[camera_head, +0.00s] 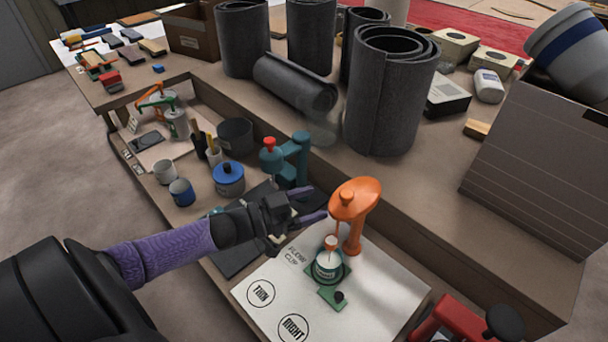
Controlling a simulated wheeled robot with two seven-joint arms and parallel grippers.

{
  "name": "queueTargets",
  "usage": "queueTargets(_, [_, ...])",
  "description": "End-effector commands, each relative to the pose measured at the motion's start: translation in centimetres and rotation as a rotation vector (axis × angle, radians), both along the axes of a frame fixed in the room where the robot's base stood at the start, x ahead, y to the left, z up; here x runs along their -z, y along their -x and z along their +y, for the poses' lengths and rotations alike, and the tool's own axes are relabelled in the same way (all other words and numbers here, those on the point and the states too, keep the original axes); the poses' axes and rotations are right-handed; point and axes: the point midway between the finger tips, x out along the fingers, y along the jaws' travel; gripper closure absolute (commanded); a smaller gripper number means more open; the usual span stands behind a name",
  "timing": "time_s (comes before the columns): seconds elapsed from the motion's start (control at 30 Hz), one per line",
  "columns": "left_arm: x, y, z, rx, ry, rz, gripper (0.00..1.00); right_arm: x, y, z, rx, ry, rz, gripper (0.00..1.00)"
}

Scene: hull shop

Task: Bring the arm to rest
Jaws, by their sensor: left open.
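My left arm, with a purple sleeve, reaches in from the left. My left gripper (312,203) is open and empty, its two purple fingers apart and pointing right. It is above the bench, just left of an orange stand (354,217). Under the stand's head, a small cup (328,264) sits on a green base on a white sheet (390,283). The sheet reads FLOW CUP, with circles marked THIN (260,293) and RIGHT (293,328). My right gripper is out of view.
A teal device (297,160) with a red knob stands close behind the gripper. A blue-lidded can (228,179) and small cups stand to its left. Grey rolls (390,95) stand on the raised shelf behind. A red tool (450,318) is at the lower right.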

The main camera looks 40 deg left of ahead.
Motion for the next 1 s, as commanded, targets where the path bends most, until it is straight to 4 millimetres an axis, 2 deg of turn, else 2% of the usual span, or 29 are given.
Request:
queueTargets(0.17, [0.0, 1.5, 0.9, 0.001, -0.001, -0.001, 0.22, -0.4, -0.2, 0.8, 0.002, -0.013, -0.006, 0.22])
queueTargets(0.63, [0.4, 1.5, 0.5, -0.014, -0.003, 0.012, 0.22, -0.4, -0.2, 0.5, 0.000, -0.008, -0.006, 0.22])
queueTargets(0.73, [2.2, 1.6, -1.5, -0.103, -0.036, 0.094, 0.22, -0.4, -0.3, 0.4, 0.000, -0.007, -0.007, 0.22])
queueTargets(0.8, [4.0, 2.2, -3.7, -0.202, -0.088, 0.210, 0.22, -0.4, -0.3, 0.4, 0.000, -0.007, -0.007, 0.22])
queueTargets(0.9, [6.1, 4.4, -6.3, -0.317, -0.184, 0.421, 0.22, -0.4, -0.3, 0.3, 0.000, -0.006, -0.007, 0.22])
queueTargets(1.0, [6.9, 7.1, -7.7, -0.372, -0.266, 0.607, 0.22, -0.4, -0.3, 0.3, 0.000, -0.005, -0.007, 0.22])
